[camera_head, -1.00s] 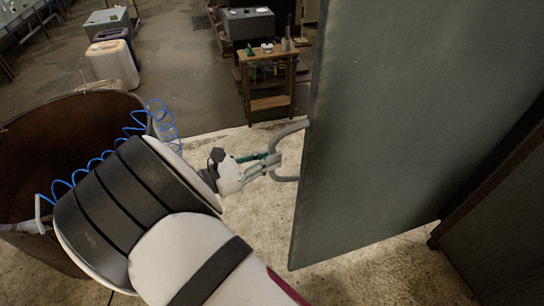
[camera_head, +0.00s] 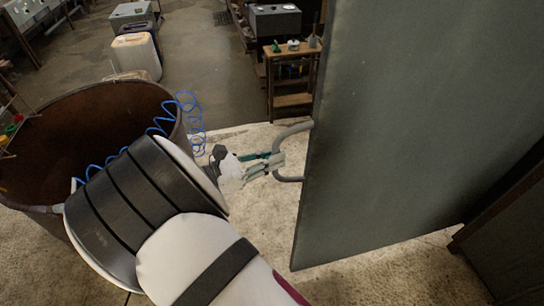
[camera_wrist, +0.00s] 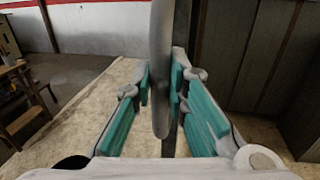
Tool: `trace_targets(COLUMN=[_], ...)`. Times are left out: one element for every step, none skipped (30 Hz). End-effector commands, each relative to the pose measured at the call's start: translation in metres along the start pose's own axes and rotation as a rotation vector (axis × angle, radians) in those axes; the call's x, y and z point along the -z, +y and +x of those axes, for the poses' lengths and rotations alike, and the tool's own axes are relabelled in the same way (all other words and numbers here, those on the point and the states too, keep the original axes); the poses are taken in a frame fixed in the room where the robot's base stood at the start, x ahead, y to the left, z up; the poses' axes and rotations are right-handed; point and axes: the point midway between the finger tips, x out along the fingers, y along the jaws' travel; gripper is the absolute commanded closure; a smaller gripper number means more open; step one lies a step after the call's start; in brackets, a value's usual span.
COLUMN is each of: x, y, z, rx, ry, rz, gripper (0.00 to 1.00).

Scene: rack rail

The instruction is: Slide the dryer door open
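The dryer door is a large flat grey panel (camera_head: 405,130) filling the right of the head view. A curved grey handle (camera_head: 290,179) stands out from its left edge. My gripper (camera_head: 274,164) is at this handle, its green-padded fingers on either side of the bar. In the wrist view the handle (camera_wrist: 161,70) runs upright between the fingertips of my gripper (camera_wrist: 160,88), which close in on it from both sides. The right finger lies against or very near the bar; the left one is close to it. The door's far edge is hidden.
A rusty round drum (camera_head: 85,115) stands left, beside my arm, with a coiled blue hose (camera_head: 190,115) near its rim. A small wooden table (camera_head: 292,80) and pale canisters (camera_head: 137,55) stand farther back. Dark framing (camera_head: 500,215) is at the lower right. Pale floor lies below the handle.

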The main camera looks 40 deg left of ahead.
Motion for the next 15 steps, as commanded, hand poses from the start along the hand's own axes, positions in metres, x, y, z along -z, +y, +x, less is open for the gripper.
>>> trace_targets(x=[-0.002,-0.0021,-0.002,-0.0018,-0.0017,-0.0015,-0.0014,-0.0013,-0.0012,-0.0011,-0.0013,-0.0021,-0.0033,-0.0052,-0.0086], y=[0.0047,0.0046,0.0042,0.0038,0.0035,0.0032,0.0029,0.0027,0.0024,0.0023,0.0022,0.002,0.002,0.002,0.0019], z=[0.001,0.001,0.001,0.001,0.0009,0.0008,0.0007,0.0006,0.0006,0.0005,0.0005,0.0004,0.0004,0.0003,0.0003], rx=[-0.011,-0.01,-0.009,-0.009,-0.008,-0.007,-0.007,-0.007,-0.006,-0.006,-0.006,-0.005,-0.005,-0.005,-0.005], ry=[0.001,0.001,0.001,0.001,0.001,0.0,0.0,0.0,0.0,0.0,0.0,0.0,0.0,0.0,0.0], rz=[0.008,0.008,0.007,0.007,0.006,0.005,0.005,0.004,0.004,0.003,0.003,0.003,0.003,0.004,0.004], gripper=[0.77,0.7,0.65,0.65,0.65,0.65,0.65,0.65,0.65,0.65,0.65,0.65,0.65,0.65,0.65])
